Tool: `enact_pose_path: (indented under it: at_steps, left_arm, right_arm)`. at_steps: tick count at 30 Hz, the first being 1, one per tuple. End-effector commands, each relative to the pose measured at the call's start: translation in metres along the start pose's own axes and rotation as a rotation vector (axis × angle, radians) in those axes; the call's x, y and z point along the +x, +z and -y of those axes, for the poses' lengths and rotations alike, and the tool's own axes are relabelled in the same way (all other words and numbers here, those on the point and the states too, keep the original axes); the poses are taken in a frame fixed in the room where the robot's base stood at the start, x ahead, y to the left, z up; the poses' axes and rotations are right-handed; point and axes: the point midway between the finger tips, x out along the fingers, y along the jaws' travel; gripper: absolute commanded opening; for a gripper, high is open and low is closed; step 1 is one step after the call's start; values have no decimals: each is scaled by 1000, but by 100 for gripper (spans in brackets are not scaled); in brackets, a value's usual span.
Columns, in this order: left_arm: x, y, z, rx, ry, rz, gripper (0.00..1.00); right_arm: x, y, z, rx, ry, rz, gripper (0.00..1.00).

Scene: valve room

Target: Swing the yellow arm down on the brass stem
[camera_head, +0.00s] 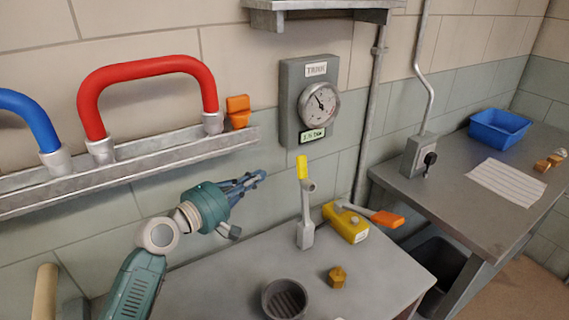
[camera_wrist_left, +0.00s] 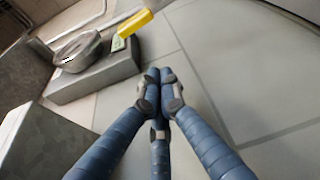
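A lever with a yellow grip (camera_head: 302,167) points up from a grey metal body (camera_head: 305,233) on the bench, in front of the wall. The yellow grip also shows at the top of the left wrist view (camera_wrist_left: 135,22). I see no clear brass stem on this lever; a small brass-coloured fitting (camera_head: 337,277) stands on the bench to its right. My left gripper (camera_head: 254,180) is left of the yellow grip, slightly lower in the picture and apart from it. Its blue fingers (camera_wrist_left: 159,82) are together with nothing between them. My right gripper is not in view.
A round gauge (camera_head: 319,104) hangs on the wall behind the lever. A yellow valve body (camera_head: 346,224) with an orange-ended handle (camera_head: 387,219) lies right of it. A dark round cup (camera_head: 285,299) stands at the bench front. A red handle (camera_head: 148,68) is on a rail at upper left.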

Motion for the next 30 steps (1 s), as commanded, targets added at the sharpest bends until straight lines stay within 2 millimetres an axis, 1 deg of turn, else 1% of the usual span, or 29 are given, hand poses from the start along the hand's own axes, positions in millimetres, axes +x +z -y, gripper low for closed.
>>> enact_pose_path:
  at_steps: [8,11,14,21,27,28,30]
  left_arm:
    - [1,0,0,-1,0,0,0]
    - [6,0,0,-1,0,0,0]
    - [18,1,-2,-2,1,1,0]
    - [65,1,-2,-2,1,1,0]
    - [100,1,-1,-1,0,1,0]
    - [104,2,-2,-2,0,1,0]
    - [96,14,-4,0,-2,1,0]
  right_arm:
    - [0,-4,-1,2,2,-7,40]
    - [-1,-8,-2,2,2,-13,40]
    - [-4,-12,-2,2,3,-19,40]
    - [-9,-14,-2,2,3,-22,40]
    - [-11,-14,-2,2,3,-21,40]
    - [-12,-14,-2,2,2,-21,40]
    - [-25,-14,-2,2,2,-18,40]
